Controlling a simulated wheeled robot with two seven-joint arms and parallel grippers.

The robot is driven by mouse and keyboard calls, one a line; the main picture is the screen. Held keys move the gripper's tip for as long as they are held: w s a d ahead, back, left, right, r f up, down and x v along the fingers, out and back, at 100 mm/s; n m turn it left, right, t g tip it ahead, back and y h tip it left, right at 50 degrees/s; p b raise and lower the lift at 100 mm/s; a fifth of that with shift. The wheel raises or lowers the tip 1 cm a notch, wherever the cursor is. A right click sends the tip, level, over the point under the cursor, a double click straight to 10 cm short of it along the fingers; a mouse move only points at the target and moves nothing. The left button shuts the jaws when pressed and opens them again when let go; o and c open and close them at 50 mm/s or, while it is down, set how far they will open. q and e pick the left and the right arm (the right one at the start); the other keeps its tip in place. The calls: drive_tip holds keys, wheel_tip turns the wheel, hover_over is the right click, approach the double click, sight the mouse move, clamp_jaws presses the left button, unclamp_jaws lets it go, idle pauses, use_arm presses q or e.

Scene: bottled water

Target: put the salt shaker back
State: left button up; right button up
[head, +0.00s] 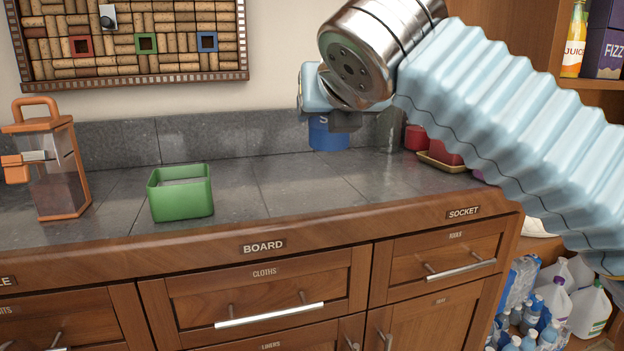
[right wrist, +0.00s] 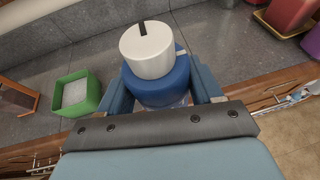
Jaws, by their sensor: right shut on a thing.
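The salt shaker is blue, with a large letter S partly showing in the head view (head: 328,134). In the right wrist view it is a blue cylinder (right wrist: 158,84) with a white top (right wrist: 146,50) that has a dark slot. My right gripper (head: 343,121) is shut on it near the back of the counter, its fingers on either side of the blue body in the right wrist view (right wrist: 163,92). The gripper hides the shaker's upper part in the head view. I cannot tell whether the shaker's base touches the counter. My left gripper is not in view.
A green open box (head: 181,197) stands on the counter (head: 290,187), left of the shaker. An orange-framed clear container (head: 57,170) stands further left. Red containers (head: 441,149) and a tray (head: 440,165) are at the right. Bare counter lies between box and shaker.

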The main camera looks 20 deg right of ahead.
drive_tip(key=w+f+b, duration=0.1)
drive_tip(key=w+f, duration=0.3)
drive_tip(key=w+d+f+b, duration=0.1)
drive_tip(key=w+f, duration=0.3)
drive_tip(key=w+f+b, duration=0.2)
drive_tip(key=w+f, duration=0.3)
drive_tip(key=shift+d, duration=0.25)
drive_tip(key=shift+r, duration=0.15)
drive_tip(key=o, duration=1.2)
drive_tip(key=shift+c, duration=0.2)
